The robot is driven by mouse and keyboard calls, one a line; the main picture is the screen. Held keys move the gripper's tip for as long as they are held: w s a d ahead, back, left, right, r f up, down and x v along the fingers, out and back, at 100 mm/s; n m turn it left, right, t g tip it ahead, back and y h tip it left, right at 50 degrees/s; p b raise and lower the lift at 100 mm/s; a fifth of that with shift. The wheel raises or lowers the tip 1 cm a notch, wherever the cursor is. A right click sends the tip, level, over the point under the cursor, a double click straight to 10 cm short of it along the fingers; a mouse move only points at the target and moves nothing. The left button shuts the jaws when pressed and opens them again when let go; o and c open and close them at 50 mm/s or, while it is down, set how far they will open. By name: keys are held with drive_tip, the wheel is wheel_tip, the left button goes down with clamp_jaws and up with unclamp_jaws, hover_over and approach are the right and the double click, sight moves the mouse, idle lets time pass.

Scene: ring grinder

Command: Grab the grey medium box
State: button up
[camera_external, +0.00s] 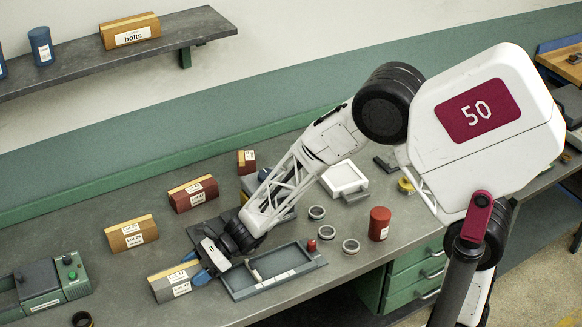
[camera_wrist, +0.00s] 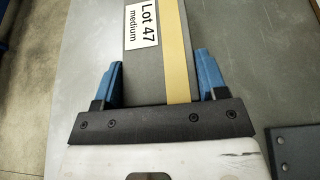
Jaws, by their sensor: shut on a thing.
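The grey medium box (camera_external: 166,287) sits on the bench at the lower left, with a tan strip along its top and white labels. In the wrist view the box (camera_wrist: 145,65) is grey with a yellow strip, and its label reads "Lot 47 medium". My gripper (camera_external: 196,268) is at the box's right end, with its blue fingers one on each side of it. In the wrist view my gripper (camera_wrist: 160,75) is shut on the end of the box. The far end of the box is outside the wrist view.
A yellow box (camera_external: 131,234) and a red box (camera_external: 194,194) stand behind. A green-grey machine (camera_external: 45,287) is at the left. A grey tray (camera_external: 290,284) lies right of my gripper, with metal rings (camera_external: 351,246) and a red can (camera_external: 379,224) beyond.

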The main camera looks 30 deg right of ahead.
sight(178, 273)
drive_tip(key=shift+r, duration=0.15)
drive_tip(key=shift+r, duration=1.45)
drive_tip(key=shift+s+d+r, duration=0.15)
drive_tip(key=shift+r, duration=0.1)
drive_tip(key=s+d, duration=0.3)
drive_tip(key=s+d+r, duration=0.1)
drive_tip(key=s+d, duration=0.6)
drive_tip(key=s, duration=0.1)
drive_tip(key=shift+s+d+r, duration=0.1)
drive_tip(key=shift+d+r, duration=0.05)
drive_tip(key=shift+d, duration=0.2)
drive_tip(key=shift+r, duration=0.1)
